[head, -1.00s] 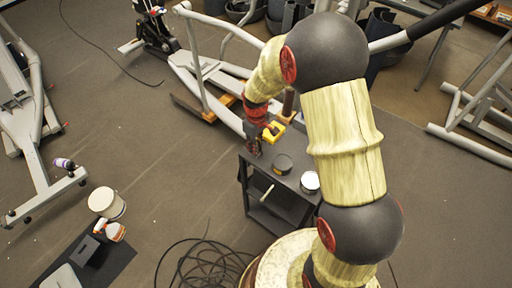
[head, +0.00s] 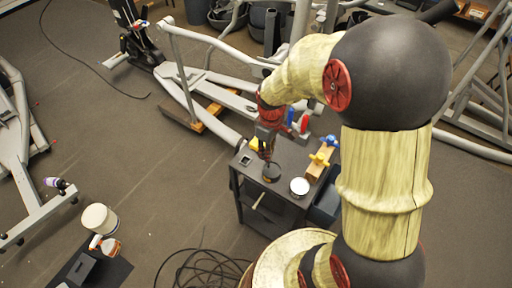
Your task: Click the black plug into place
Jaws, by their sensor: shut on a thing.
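My gripper (head: 266,160) reaches down over the small black cart (head: 284,149), just above and behind a dark round tin (head: 271,172) on its top. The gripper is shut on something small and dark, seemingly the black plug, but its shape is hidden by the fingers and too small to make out. I cannot tell whether it touches anything below. No socket for it can be made out. Grey elliptical machine frames (head: 215,90) stand behind the cart.
The cart top also holds a white-topped tin (head: 299,187), a yellow thing (head: 254,144), a small dark square piece (head: 245,160) and a wooden tool with blue ends (head: 320,160). Black cable (head: 200,266) lies coiled in front.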

